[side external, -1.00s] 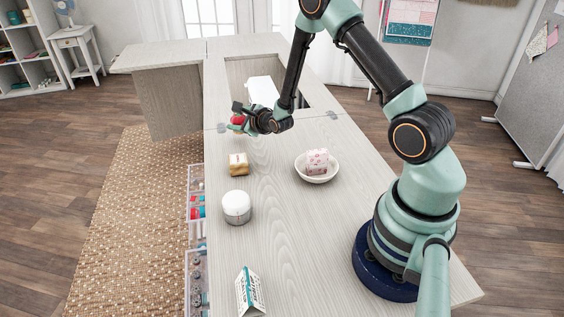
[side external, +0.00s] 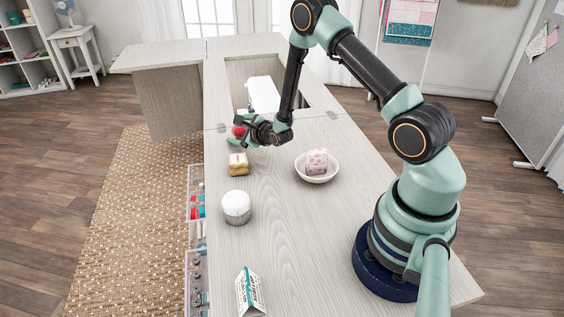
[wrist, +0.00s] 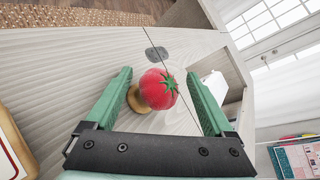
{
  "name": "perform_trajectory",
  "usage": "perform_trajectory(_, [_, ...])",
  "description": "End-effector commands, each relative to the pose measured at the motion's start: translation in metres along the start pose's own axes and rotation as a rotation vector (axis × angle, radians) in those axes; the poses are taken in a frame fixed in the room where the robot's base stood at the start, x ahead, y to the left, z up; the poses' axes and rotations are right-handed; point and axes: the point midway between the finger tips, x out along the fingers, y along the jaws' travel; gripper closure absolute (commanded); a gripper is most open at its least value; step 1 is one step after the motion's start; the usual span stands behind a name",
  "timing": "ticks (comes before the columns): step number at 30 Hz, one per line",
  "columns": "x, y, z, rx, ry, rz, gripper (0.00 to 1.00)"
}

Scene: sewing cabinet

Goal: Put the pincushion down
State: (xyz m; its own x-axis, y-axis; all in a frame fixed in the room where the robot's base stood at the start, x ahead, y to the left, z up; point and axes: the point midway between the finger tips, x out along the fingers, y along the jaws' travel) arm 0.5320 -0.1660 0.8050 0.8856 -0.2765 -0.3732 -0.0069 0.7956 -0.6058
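The pincushion (side external: 239,131) is a red tomato shape with a green star top. It also shows in the wrist view (wrist: 158,89), with a round tan wooden base (wrist: 137,100) beneath it. In the side view it is near the tabletop's left edge, partly hidden by my gripper (side external: 243,134). In the wrist view my gripper (wrist: 160,72) is open, with its green fingers on either side of the pincushion and a gap visible on both sides. Whether the base touches the tabletop (side external: 275,220) I cannot clearly tell.
The cabinet opening (side external: 232,72) lies behind. The middle of the tabletop is clear.

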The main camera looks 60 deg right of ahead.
Motion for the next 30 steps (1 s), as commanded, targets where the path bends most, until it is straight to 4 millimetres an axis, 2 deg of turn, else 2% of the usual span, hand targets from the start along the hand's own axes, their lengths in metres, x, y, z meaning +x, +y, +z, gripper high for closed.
perform_trajectory(6, [-0.001, -0.002, 0.003, 0.000, -0.001, 0.000, 0.13])
perform_trajectory(10, [-0.013, -0.002, 0.002, 0.000, 0.001, 0.001, 0.13])
perform_trajectory(24, [-0.093, -0.002, 0.002, 0.000, 0.001, 0.001, 0.13])
perform_trajectory(30, [-0.114, -0.002, 0.002, 0.000, 0.001, 0.001, 0.13])
